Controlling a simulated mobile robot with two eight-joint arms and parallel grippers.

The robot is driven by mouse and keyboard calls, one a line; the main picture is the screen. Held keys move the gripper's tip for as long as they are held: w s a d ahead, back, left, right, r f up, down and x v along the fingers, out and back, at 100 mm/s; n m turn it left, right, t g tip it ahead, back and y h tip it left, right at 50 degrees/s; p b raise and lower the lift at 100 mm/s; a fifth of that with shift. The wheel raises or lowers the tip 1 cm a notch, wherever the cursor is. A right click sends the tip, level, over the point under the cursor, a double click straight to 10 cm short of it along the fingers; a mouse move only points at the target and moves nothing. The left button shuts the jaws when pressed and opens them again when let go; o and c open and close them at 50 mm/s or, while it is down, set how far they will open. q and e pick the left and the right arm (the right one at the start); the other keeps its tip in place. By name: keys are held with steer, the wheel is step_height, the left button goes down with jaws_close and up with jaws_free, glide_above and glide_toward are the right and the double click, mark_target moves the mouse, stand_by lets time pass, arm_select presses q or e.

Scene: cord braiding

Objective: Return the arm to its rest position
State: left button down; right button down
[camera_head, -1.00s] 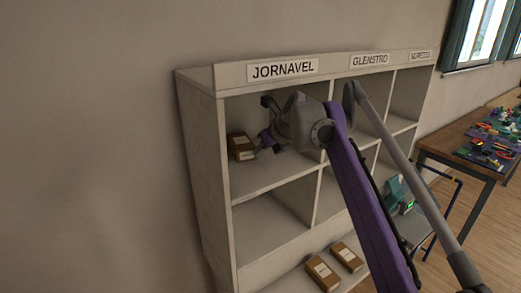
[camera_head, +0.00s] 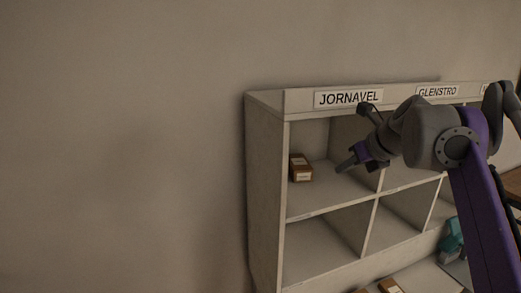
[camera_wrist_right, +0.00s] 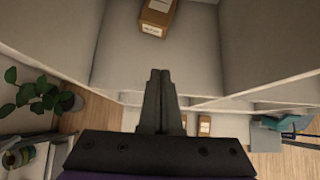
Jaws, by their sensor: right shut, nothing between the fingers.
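My right arm reaches in from the right in the head view. Its gripper (camera_head: 343,167) is in front of the upper-left compartment under the JORNAVEL label (camera_head: 348,98). A small brown box with a pale label (camera_head: 300,168) stands on that compartment's floor, left of the gripper and apart from it. In the right wrist view the two fingers (camera_wrist_right: 160,76) are together with nothing between them. The box (camera_wrist_right: 157,16) shows there beyond the fingertips, at the top edge. My left gripper is in neither view.
The pale shelf unit (camera_head: 266,190) has open compartments and a GLENSTRO label (camera_head: 437,91). More brown boxes (camera_head: 390,287) lie low in front. A teal object (camera_head: 452,238) is at lower right. The wrist view shows a potted plant (camera_wrist_right: 32,92) at left. Bare wall fills the left.

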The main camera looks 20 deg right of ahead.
steer(key=s+a+f+n+g, duration=0.1)
steer(key=s+a+f+n, duration=0.2)
steer(key=a+f+n, duration=0.4)
steer(key=s+a+f+n+g, duration=0.1)
steer(key=s+a+f+n, duration=0.3)
steer(key=f+n, duration=0.5)
steer(key=s+a+f+n, duration=0.3)
steer(key=s+f+n, duration=0.4)
steer(key=f+n, duration=0.2)
steer(key=s+a+f+n+g, duration=0.1)
steer(key=s+a+f+n, duration=0.3)
steer(key=s+f+n, duration=0.4)
step_height(320, 180, down, 5)
steer(key=shift+s+r+n+h, duration=0.15)
steer(key=shift+n+h, duration=0.25)
steer(key=shift+n, duration=0.5)
